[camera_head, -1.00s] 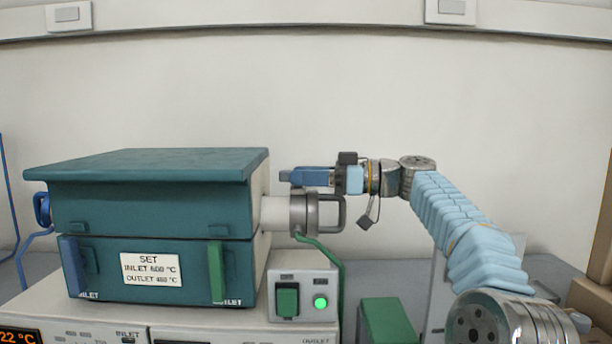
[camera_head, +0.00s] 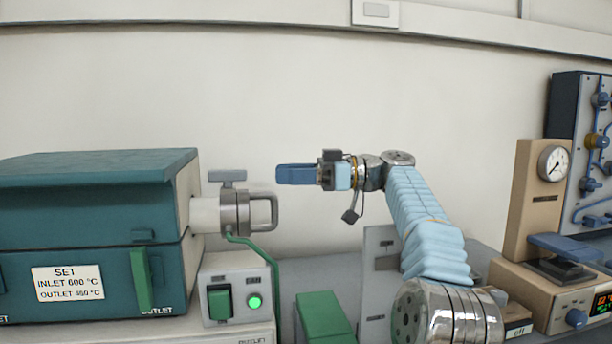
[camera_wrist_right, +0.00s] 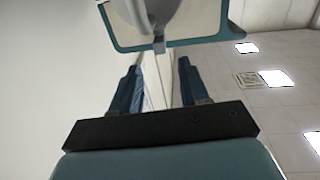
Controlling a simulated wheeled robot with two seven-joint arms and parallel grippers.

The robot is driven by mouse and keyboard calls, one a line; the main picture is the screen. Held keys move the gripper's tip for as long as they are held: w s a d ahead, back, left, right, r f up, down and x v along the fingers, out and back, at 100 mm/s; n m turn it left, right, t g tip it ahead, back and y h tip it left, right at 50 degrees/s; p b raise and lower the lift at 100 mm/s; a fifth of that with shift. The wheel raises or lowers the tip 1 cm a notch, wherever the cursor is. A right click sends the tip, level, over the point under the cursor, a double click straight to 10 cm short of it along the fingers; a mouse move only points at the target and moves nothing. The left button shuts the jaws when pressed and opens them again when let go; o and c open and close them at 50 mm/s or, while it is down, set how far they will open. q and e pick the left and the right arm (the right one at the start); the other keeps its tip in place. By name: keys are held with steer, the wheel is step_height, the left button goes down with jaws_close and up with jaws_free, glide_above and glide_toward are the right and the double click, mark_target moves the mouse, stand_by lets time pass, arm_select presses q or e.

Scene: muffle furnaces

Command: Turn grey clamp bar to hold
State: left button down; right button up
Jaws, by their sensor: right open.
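The grey clamp bar (camera_head: 227,176) is a short flat bar on a stem. It stands on top of the metal collar (camera_head: 236,212) at the end of the furnace's tube, in the head view. It lies level, crosswise on its stem. My right gripper (camera_head: 280,174) is to the right of the bar at about the same height, apart from it, with blue fingers pointing left. In the right wrist view its two fingers (camera_wrist_right: 157,75) are spread with nothing between them. A pale round end piece and a teal edge show beyond them there. My left gripper is in neither view.
The teal furnace (camera_head: 90,240) stands at the left. A grey loop handle (camera_head: 268,210) sticks out from the collar below my gripper, and a green hose (camera_head: 262,250) hangs down. A switch box (camera_head: 236,288) has a lit green lamp. A gauge unit (camera_head: 530,200) stands far right.

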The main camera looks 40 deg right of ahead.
steer(key=shift+v, duration=1.8)
